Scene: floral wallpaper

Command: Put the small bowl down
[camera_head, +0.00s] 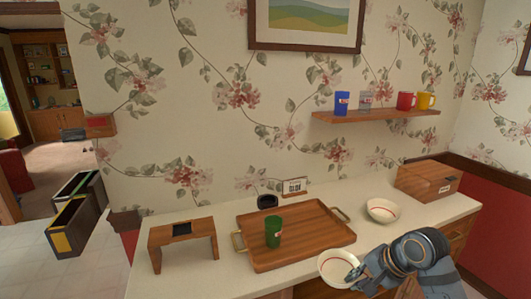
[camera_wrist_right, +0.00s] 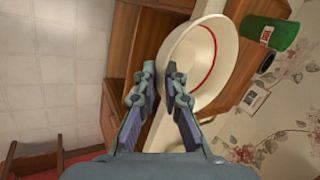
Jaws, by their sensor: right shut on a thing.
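A white bowl (camera_head: 336,262) with a red line inside is at the front edge of the counter in the head view. My right gripper (camera_head: 356,274) is shut on its rim at the right side. In the right wrist view the bowl (camera_wrist_right: 208,58) shows tilted by the camera's angle, with its rim between the fingertips of my right gripper (camera_wrist_right: 160,78). I cannot tell the bowl's height above the counter. A second, similar bowl (camera_head: 382,210) stands on the counter farther back, right of the tray. My left gripper is out of view.
A wooden tray (camera_head: 305,245) holds a green cup (camera_head: 273,232). A small wooden stand (camera_head: 183,238) is at the left, a wooden box (camera_head: 427,181) at the back right. A dark round object (camera_head: 267,201) and a small sign (camera_head: 294,187) stand behind the tray. A shelf (camera_head: 375,117) bears several cups.

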